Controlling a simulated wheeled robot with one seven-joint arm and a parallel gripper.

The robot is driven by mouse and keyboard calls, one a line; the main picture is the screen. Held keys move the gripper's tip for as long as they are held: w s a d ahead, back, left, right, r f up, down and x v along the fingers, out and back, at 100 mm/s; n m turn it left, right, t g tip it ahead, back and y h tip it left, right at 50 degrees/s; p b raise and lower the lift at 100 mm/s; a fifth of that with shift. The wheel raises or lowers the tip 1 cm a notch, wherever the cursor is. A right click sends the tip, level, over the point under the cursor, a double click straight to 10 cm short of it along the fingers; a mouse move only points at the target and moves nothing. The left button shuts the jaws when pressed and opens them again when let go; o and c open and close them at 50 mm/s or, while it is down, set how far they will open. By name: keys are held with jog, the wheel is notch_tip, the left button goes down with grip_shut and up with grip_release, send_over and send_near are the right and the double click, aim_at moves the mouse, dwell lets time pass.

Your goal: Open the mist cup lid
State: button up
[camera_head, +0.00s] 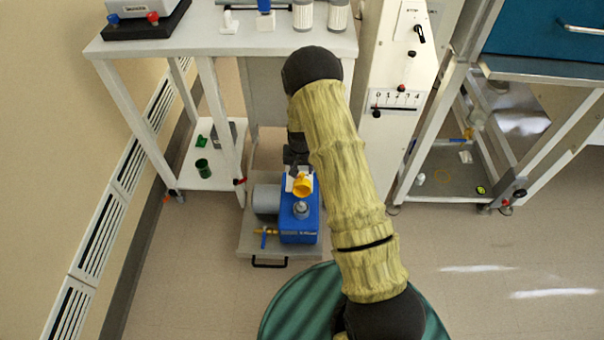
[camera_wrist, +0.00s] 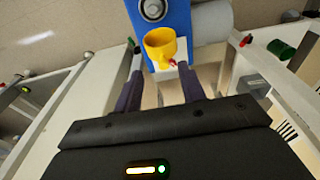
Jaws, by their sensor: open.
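A yellow cup-shaped part (camera_head: 302,187) sits on the blue pump (camera_head: 299,222). In the wrist view, the yellow part (camera_wrist: 158,46) shows a round rim and a small red tip (camera_wrist: 173,63) at its near side. I cannot tell where the mist cup's lid ends and its body begins. My gripper (camera_wrist: 157,62) is open, with its fingers apart and the near edge of the yellow part between or just beyond their tips. I cannot tell whether either finger touches it. In the head view my gripper (camera_head: 296,166) is dark and partly hidden behind my arm.
The pump stands on a low grey platform (camera_head: 276,243) with a black handle. A white bench (camera_head: 225,42) stands behind, with a low shelf (camera_head: 205,176) at left holding green items. A white control panel (camera_head: 397,75) rises right of my arm. Open floor lies at front right.

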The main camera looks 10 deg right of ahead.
notch_tip(320, 180, up, 10)
jog(key=s+p, duration=0.1)
jog(key=shift+s+a+f, duration=0.15)
jog(key=shift+a+f, duration=0.05)
jog(key=s+r+n, duration=0.1)
jog(key=s+r, duration=0.8)
jog(key=s, duration=0.2)
jog(key=s+r+n+t, duration=0.1)
jog(key=s+r+n, duration=0.1)
jog(key=s+r, duration=0.7)
jog(key=s, duration=0.2)
jog(key=shift+s, duration=0.4)
jog(key=shift+r, duration=0.1)
jog(key=shift+c, duration=0.4)
